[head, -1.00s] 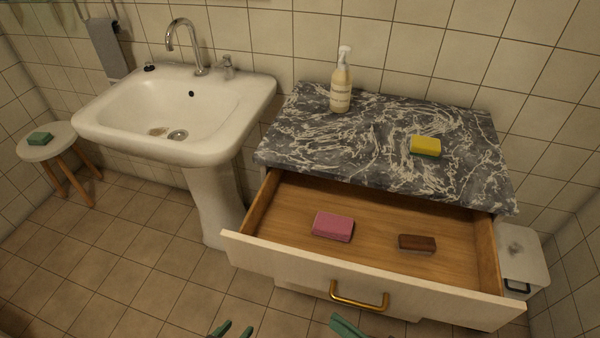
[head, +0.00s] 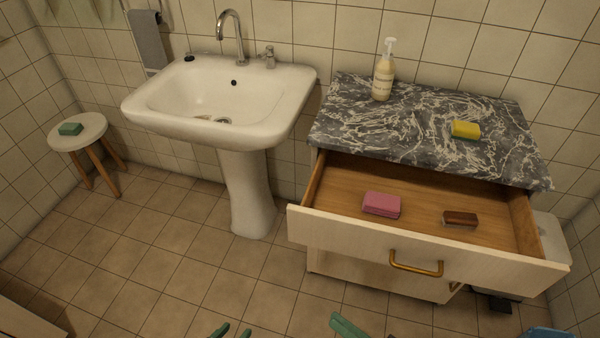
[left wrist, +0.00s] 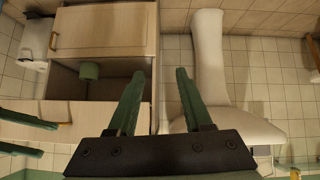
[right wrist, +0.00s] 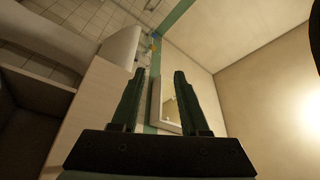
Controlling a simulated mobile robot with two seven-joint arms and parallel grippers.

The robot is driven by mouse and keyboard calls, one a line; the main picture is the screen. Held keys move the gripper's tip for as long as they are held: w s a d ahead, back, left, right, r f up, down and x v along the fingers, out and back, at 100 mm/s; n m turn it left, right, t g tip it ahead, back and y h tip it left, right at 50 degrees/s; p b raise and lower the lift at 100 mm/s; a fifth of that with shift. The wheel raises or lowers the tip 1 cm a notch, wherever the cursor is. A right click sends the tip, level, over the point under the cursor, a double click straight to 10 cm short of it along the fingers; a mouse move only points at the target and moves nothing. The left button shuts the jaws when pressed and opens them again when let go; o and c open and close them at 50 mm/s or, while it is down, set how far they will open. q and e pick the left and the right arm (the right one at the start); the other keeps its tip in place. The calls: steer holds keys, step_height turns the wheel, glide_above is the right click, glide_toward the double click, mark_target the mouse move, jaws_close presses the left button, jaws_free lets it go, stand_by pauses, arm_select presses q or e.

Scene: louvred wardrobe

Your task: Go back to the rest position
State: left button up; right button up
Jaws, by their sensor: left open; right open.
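My left gripper (head: 232,331) is open and empty at the bottom edge of the head view, over the floor. In the left wrist view its two green fingers (left wrist: 155,73) stand apart with nothing between them. My right gripper (head: 366,330) is also at the bottom edge, in front of the open drawer (head: 430,247) and apart from it. In the right wrist view its fingers (right wrist: 159,73) are spread and empty. Most of both grippers is cut off in the head view.
The drawer, holding a pink sponge (head: 381,204) and a brown block (head: 460,219), juts out below the marble top (head: 420,125). The sink (head: 225,95) is left. Floor (head: 180,270) before it is clear.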

steer(key=w+r+t+h+p, duration=0.2)
steer(key=w+h+p, duration=0.2)
steer(key=h+p, duration=0.3)
arm_select(q)
step_height(320, 180, up, 8)
steer(key=s+a+p, duration=0.1)
steer(key=a+p, duration=0.1)
steer(key=p, duration=0.1)
steer(key=shift+a+y, duration=0.2)
steer(key=shift+y, duration=0.2)
arm_select(e)
steer(key=s+d+f+n+g+h, duration=0.1)
steer(key=s+d+n+g+h, duration=0.1)
steer(key=s+d+g+h, duration=0.2)
steer(key=s+d+h, duration=0.1)
steer(key=d+h, duration=0.2)
steer(key=d, duration=0.1)
steer(key=shift+d+f+n+g+h, duration=0.3)
steer(key=shift+d+n, duration=0.1)
